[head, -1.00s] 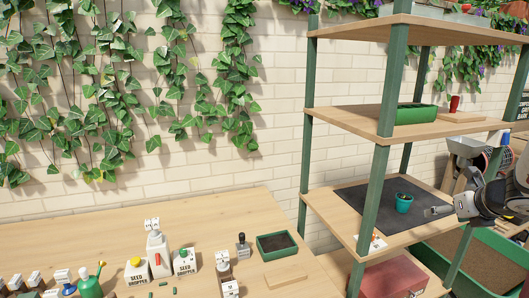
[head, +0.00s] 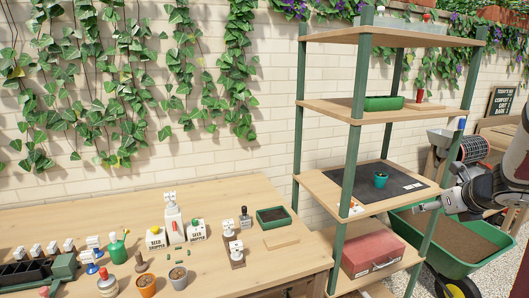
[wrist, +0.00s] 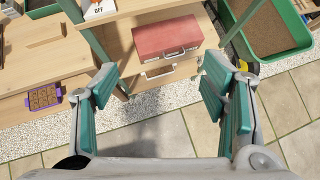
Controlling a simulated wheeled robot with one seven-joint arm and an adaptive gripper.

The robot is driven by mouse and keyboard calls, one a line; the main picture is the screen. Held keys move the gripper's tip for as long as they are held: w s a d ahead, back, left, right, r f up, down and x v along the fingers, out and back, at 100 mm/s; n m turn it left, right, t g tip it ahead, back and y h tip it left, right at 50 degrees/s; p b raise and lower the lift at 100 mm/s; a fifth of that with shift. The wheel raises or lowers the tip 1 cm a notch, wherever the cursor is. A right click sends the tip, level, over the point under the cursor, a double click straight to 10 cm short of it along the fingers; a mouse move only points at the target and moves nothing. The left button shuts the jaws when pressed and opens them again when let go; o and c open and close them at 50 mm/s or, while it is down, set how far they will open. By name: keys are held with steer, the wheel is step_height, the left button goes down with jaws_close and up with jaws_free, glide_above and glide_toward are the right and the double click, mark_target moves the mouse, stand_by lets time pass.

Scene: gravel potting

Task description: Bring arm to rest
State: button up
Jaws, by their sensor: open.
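My gripper (head: 428,206) is at the right of the head view, in front of the right side of the shelf and above the wheelbarrow. In the wrist view my gripper (wrist: 162,95) is open, with its teal finger pads wide apart and nothing between them. It points down toward the lower shelf and the paving. A teal pot (head: 381,179) with dark soil stands upright on the black mat (head: 345,179) on the middle shelf, apart from my gripper.
The green shelf unit (head: 352,160) stands close to my arm. A red toolbox (head: 372,252) sits on its lower board. A green wheelbarrow (head: 455,255) stands right of it. The wooden table (head: 90,210) at left holds bottles, pots and a green planter (head: 273,216). Paving (wrist: 150,140) lies open below.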

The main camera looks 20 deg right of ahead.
steer(key=s+a+r+n+g+y, duration=0.1)
steer(key=a+r+n+y, duration=0.25)
steer(key=a+n, duration=0.9)
steer(key=s+a+r+n+g+y, duration=0.15)
steer(key=a+r+n, duration=0.5)
steer(key=a, duration=1.15)
steer(key=s+a+f+n+g+h, duration=0.1)
steer(key=s+a+n, duration=0.3)
steer(key=s+n, duration=0.4)
steer(key=s+a+f+n+h, duration=0.1)
steer(key=s+a+n, duration=0.3)
steer(key=s+n, duration=0.4)
steer(key=n, duration=0.3)
steer(key=shift+a+f+n+g+h, duration=0.15)
steer(key=shift+a+n+g+h, duration=0.15)
steer(key=shift+g, duration=0.05)
steer(key=shift+w, duration=0.1)
